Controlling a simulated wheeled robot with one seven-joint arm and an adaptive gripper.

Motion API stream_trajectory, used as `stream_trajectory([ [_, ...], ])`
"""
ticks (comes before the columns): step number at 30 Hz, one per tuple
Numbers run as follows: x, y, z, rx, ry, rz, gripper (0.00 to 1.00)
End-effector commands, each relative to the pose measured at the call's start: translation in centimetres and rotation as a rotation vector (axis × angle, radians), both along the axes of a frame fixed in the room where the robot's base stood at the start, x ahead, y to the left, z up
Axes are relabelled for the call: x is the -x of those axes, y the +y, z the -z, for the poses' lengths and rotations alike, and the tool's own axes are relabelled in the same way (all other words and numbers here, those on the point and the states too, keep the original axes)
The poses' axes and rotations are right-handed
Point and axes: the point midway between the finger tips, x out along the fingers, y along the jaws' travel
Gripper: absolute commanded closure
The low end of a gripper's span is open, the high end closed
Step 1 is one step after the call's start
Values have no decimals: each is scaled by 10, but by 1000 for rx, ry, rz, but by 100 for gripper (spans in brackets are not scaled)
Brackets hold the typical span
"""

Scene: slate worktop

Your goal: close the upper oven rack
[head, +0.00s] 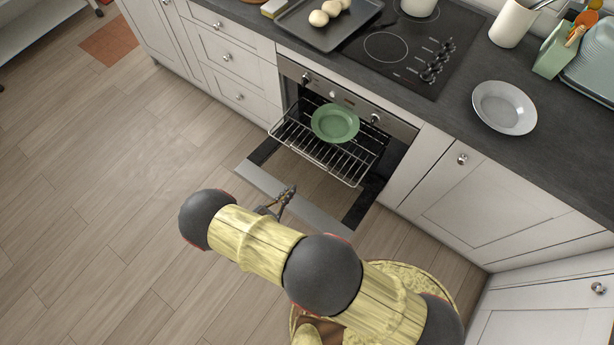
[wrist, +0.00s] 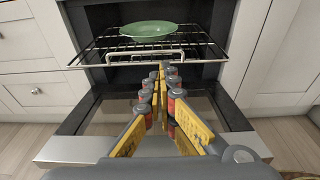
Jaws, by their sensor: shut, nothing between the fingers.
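The oven (head: 295,75) has its door (head: 290,197) folded down flat and open. The upper rack (head: 322,148) is a wire grid pulled out of the oven over the door. A green plate (head: 335,123) lies on it. In the wrist view the rack's front bar (wrist: 150,62) with a raised loop crosses the upper part, and the green plate (wrist: 148,29) shows behind it. My gripper (head: 287,192) is shut and empty, in front of the rack and over the door. In the wrist view my gripper (wrist: 164,72) points toward the rack's front bar; contact cannot be told.
A baking tray (head: 321,31) with several pale round items sits on the slate worktop (head: 455,125) above the oven, beside the hob (head: 390,47). A grey plate (head: 504,107) lies at right. White drawers and cupboards flank the oven. The wooden floor (head: 120,180) at left is clear.

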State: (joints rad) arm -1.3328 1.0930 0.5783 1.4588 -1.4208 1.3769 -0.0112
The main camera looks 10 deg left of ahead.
Motion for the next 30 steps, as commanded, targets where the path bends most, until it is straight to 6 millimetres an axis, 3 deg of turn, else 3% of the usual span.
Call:
stream_trajectory([
  [18, -97, -42, 23, -1, 1, 8, 100],
  [24, -117, -50, 27, 0, 1, 6, 100],
  [30, -123, -52, 27, 1, 1, 5, 100],
])
